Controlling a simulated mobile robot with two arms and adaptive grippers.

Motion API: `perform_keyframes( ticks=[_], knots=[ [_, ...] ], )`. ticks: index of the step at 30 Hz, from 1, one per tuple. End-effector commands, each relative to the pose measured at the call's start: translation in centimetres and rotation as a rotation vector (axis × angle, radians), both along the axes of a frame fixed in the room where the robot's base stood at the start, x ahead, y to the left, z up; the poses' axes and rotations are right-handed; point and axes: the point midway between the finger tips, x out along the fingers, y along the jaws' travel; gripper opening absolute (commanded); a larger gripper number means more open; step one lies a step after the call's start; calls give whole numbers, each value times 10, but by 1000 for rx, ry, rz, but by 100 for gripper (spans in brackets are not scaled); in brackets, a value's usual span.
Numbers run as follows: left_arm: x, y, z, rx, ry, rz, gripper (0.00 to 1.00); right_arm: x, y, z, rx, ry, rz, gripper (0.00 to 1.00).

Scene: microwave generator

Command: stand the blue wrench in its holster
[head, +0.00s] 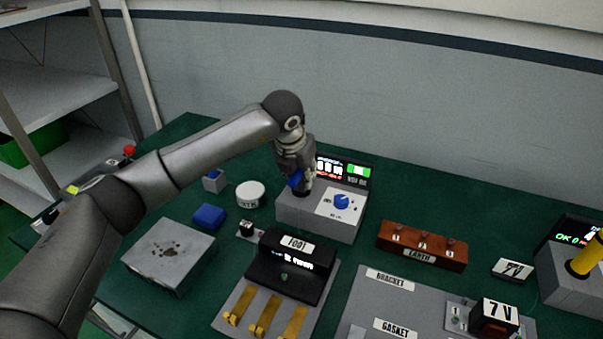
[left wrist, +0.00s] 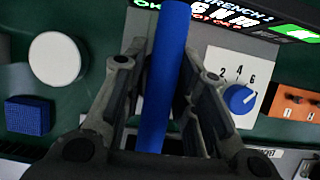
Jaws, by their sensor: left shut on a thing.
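My left gripper (head: 297,180) is over the left part of a grey box (head: 290,215) with a lit display and a numbered dial. It is shut on the blue wrench (left wrist: 165,75). In the left wrist view the wrench's blue shaft runs between the fingers toward the display. In the head view only a small blue part of it (head: 294,178) shows beside the fingers. My right gripper is out of view.
A blue dial (head: 341,201) is close to the right of the gripper. A white round piece (head: 250,194) and a blue block (head: 208,216) lie to the left. A yellow handle (head: 585,262) stands at far right.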

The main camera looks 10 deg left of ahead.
Motion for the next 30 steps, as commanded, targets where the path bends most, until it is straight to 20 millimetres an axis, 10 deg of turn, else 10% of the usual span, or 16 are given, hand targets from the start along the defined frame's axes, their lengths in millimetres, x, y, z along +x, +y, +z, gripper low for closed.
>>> perform_keyframes(
  ticks=[17, 18, 21, 30],
  knots=[
    [0, 0, -4, 0, -2, 0, 0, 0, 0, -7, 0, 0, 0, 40],
    [0, 0, -3, 0, -2, 0, 29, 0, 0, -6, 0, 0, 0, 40],
    [0, 0, -3, 0, -2, 0, 42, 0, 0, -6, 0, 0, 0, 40],
    [0, 0, -4, 0, 0, 0, 52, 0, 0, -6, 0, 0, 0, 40]
  ],
)
